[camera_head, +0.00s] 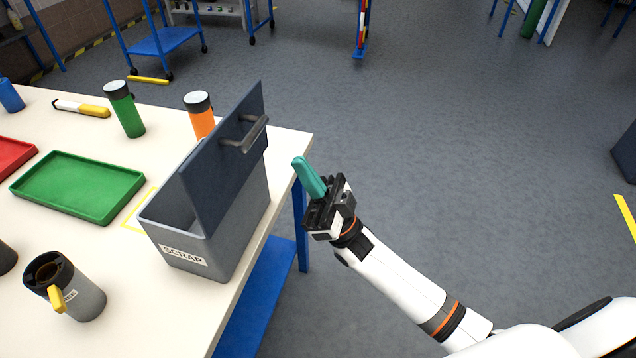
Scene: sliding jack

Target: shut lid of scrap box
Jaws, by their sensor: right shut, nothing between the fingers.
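The scrap box (239,233) is a grey bin with a SCRAP label, standing near the right edge of the white table. Its dark blue-grey lid (217,160) stands open, upright along the box's right side, with a bar handle (253,134) on its right face. The box's left part is open from above; its contents are not visible. My right gripper (309,178) is shut, with teal fingers pointing up and left. It is off the table's right edge, to the right of the lid and apart from it. My left gripper is out of view.
On the table (175,107) stand a green bottle (126,112) and an orange bottle (203,122) behind the box. A green tray (80,188) lies left of it, and a grey mug (75,290) stands in front-left. Right of the table is open floor.

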